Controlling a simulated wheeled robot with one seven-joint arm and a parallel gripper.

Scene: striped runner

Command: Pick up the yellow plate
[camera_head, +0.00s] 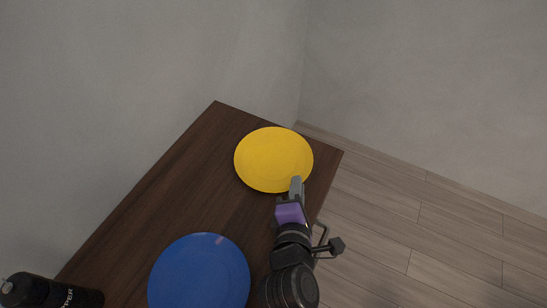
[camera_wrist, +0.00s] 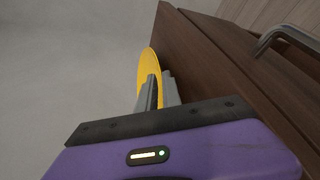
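The yellow plate (camera_head: 272,158) is at the far end of the dark wooden table in the head view, round and seen from above. In the wrist view the plate (camera_wrist: 148,70) shows nearly edge-on, just beyond the fingers. My gripper (camera_head: 296,186) is at the plate's near right rim. In the wrist view my gripper's (camera_wrist: 160,92) fingers are close together, with a strip of yellow rim between them. They look shut on the rim. The fingers hide part of the rim. I cannot tell whether the plate touches the table.
The wooden table (camera_head: 190,190) has a blue plate (camera_head: 199,276) nearer the front and a black bottle (camera_head: 48,292) at lower left. A metal handle (camera_wrist: 285,38) is on the furniture's side in the wrist view. Walls stand behind; open floor (camera_head: 400,230) lies right.

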